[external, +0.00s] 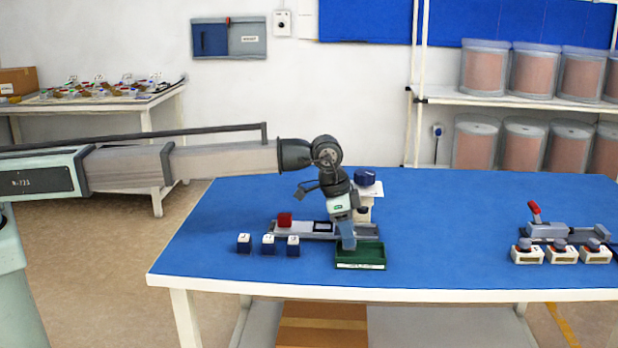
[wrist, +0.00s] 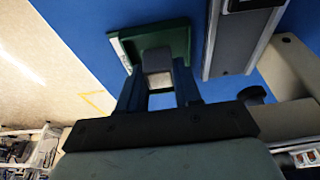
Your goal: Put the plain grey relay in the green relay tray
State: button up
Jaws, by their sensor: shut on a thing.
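The green relay tray (external: 372,265) sits near the table's front edge, and it also shows in the wrist view (wrist: 119,47). My gripper (external: 348,246) points down at the tray's left part, with its fingertips low at the tray. In the wrist view my gripper (wrist: 158,88) is shut on a grey block, the plain grey relay (wrist: 156,60), which has a paler near face. The relay appears over or inside the tray; whether it touches the tray floor cannot be told.
Dark blue, white-topped blocks (external: 268,244) stand to the left. A post with a dark blue knob (external: 365,176) stands behind my gripper.

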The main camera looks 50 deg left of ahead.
jog(key=shift+f, duration=0.8)
jog(key=shift+f, duration=0.15)
jog(key=o, duration=0.8)
jog(key=shift+c, duration=0.2)
jog(key=v, duration=1.2)
